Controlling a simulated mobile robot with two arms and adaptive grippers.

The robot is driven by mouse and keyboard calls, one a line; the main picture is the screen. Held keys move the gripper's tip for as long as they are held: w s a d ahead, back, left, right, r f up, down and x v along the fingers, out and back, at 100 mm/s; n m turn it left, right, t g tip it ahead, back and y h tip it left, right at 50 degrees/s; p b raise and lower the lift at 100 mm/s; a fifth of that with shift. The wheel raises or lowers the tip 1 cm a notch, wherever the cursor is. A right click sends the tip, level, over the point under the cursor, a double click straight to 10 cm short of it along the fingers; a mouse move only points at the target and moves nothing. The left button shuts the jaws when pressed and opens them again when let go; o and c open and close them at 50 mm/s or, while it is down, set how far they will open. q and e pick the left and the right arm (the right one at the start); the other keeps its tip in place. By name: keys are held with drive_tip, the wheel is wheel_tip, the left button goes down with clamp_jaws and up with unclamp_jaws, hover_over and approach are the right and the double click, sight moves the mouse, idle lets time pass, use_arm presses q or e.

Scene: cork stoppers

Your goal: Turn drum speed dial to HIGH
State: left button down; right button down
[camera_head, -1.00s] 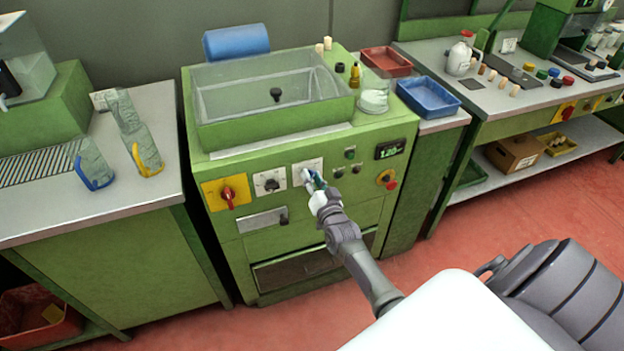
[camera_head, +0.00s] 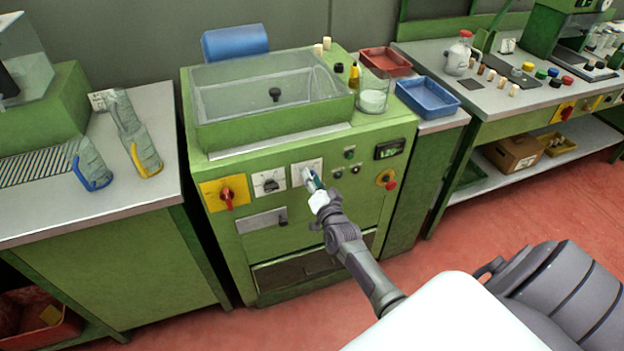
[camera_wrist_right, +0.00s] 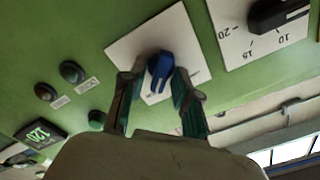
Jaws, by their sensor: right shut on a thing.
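The green machine (camera_head: 225,165) has a white dial plate (camera_head: 300,166) on its front panel. A blue dial knob sits on that plate and shows in the wrist view (camera_wrist_right: 160,68). My right gripper (camera_head: 313,181) is at this plate, and its fingers (camera_wrist_right: 155,84) stand on both sides of the blue knob, shut on it. The gripper hides most of the knob in the head view. The markings on this plate are too small or covered to read, so the knob's setting cannot be told. My left gripper is not in view.
Left of the plate are a black dial (camera_head: 270,183) with a numbered scale and a red switch (camera_head: 227,194) on yellow. To the right are small buttons (camera_head: 350,153), a lit display (camera_head: 389,149) and a red stop button (camera_head: 391,184). A metal handle (camera_head: 263,221) lies below.

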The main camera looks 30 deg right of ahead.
drive_tip(key=c, duration=1.2)
unclamp_jaws()
drive_tip(key=shift+o, duration=0.2)
drive_tip(key=v, duration=1.2)
drive_tip(key=s+a+f+n+g+y, duration=0.1)
drive_tip(key=s+a+f+n+g, duration=0.2)
drive_tip(key=f, duration=0.6)
drive_tip(key=s+a+f+n+g+y, duration=0.1)
drive_tip(key=s+a+f+n+g, duration=0.15)
drive_tip(key=s+f, duration=0.45)
drive_tip(key=s+a+f+n+g+y, duration=0.2)
drive_tip(key=a+f, duration=0.2)
drive_tip(key=f, duration=0.7)
drive_tip(key=s+a+f+n+g, duration=0.1)
drive_tip(key=s+f+n+g, duration=0.2)
drive_tip(key=s+f, duration=0.4)
drive_tip(key=s+a+f+n+g, duration=0.1)
drive_tip(key=s+f+n+g, duration=0.3)
drive_tip(key=s, duration=1.8)
wheel_tip(320, 180, down, 4)
drive_tip(key=shift+f+g, duration=0.2)
drive_tip(key=shift+g, duration=0.85)
